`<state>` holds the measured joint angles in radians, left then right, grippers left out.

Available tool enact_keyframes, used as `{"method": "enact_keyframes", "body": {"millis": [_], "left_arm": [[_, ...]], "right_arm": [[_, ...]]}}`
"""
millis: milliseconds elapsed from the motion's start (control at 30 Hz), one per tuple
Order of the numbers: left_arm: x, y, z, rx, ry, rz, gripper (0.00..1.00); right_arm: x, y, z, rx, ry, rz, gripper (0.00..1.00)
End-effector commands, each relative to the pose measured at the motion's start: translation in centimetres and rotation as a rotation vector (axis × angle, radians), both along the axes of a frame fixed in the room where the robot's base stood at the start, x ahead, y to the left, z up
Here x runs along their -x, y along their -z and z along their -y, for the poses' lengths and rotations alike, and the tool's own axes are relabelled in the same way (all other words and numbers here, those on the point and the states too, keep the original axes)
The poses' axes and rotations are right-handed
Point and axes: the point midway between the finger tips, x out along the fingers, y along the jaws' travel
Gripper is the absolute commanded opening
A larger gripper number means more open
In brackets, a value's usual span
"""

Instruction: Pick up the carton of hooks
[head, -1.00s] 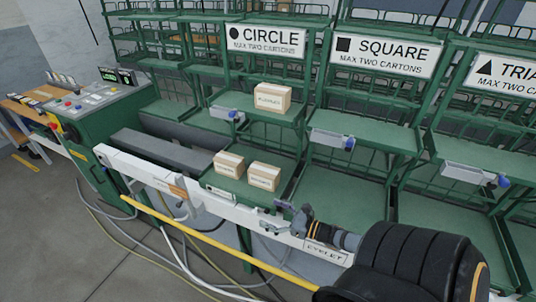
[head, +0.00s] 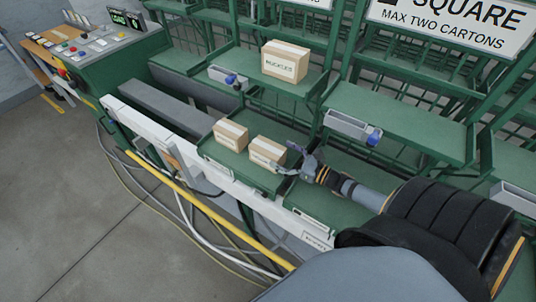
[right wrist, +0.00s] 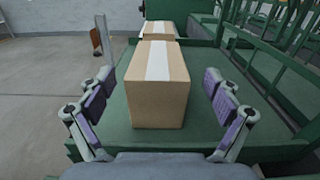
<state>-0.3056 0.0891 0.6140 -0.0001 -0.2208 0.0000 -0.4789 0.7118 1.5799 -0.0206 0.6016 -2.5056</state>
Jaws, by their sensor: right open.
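Two small tan cartons with pale tape stand on the lower green tray in the head view: a left one (head: 231,135) and a right one (head: 266,152). Their labels are too small to read, so I cannot tell which holds hooks. My right gripper (head: 288,160) is open at the right side of the right carton. In the right wrist view that nearer carton (right wrist: 157,95) stands between the spread fingers, with gaps on both sides. The other carton (right wrist: 158,29) is behind it. My left gripper is not in view.
A carton (head: 284,62) labelled like "BUCKLES" stands on the upper shelf. A white rail (head: 180,150) and a yellow bar (head: 205,205) run along the front. Green rack frames stand behind. The tray to the right (head: 345,160) is partly under my arm.

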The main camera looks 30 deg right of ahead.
Motion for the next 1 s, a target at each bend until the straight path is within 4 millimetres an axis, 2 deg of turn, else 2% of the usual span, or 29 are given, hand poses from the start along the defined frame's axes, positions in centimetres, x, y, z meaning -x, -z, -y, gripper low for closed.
{"method": "enact_keyframes", "body": {"millis": [233, 400, 533, 800, 1000], "left_arm": [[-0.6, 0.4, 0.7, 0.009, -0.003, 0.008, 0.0], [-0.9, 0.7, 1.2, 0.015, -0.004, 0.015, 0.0], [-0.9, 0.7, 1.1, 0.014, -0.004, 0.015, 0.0], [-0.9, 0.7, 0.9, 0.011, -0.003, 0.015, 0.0], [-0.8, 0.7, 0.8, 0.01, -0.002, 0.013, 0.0]], "right_arm": [[-1.1, -0.1, -0.5, 0.001, 0.001, 0.001, 0.91], [-3.7, -0.5, -2.2, -0.002, 0.003, 0.006, 0.91], [-5.0, -0.4, -2.7, 0.0, 0.002, 0.002, 0.91], [-5.4, -0.3, -2.8, 0.0, 0.001, -0.001, 0.91], [-5.3, -0.3, -2.8, 0.001, 0.001, -0.001, 0.63]]}}
